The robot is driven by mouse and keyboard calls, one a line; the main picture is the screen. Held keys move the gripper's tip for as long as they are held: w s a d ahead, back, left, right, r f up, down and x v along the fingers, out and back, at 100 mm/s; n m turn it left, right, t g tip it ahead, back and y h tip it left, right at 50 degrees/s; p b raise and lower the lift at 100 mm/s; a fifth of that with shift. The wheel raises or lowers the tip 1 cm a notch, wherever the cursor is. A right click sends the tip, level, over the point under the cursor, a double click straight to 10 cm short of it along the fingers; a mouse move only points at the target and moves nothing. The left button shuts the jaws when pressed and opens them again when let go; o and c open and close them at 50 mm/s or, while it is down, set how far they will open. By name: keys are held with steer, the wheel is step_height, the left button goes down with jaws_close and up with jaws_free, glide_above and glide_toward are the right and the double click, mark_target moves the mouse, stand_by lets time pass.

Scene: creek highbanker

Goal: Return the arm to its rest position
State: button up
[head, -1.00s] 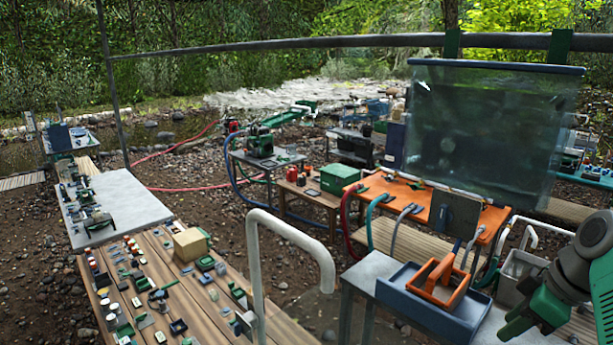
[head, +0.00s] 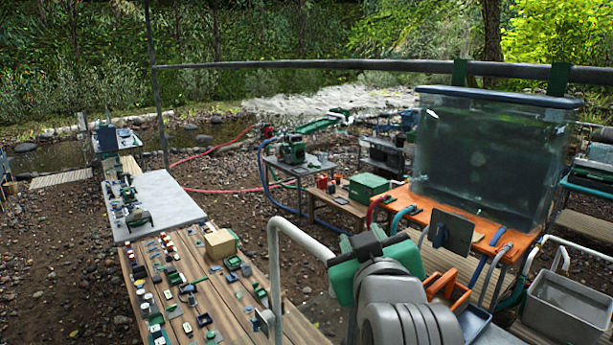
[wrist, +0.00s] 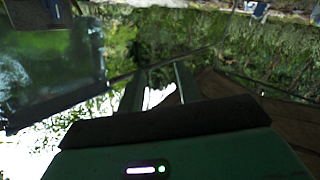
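My arm rises from the bottom of the head view, right of centre, with a grey link and a green and grey end in front of the blue tray. My gripper (wrist: 160,80) shows in the wrist view as two pale green fingers held apart. Nothing is between the fingers; bright sky and foliage show through the gap. I cannot make out the fingertips in the head view. The wrist view looks upside down, with the clear tank (wrist: 50,65) at its upper left.
My arm partly hides the blue tray (head: 476,325) and orange tool holder (head: 441,287). A white bent pipe (head: 274,270) rises by the wooden table (head: 245,310) with small parts. A grey tub (head: 568,305) is at right.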

steer(key=s+a+r+m+t, duration=0.1)
steer(key=s+a+r+t, duration=0.1)
steer(key=s, duration=0.6)
steer(key=s+a+r+m+t+p, duration=0.1)
steer(key=s+a+r+m+t, duration=0.1)
steer(key=s+r, duration=0.5)
steer(key=s+a+r+m+t, duration=0.1)
steer(key=s+a+r+t, duration=0.3)
steer(key=s, duration=0.5)
steer(key=shift+a+r+p, duration=0.35)
steer(key=shift+a+r, duration=0.1)
steer(key=shift+a, duration=0.2)
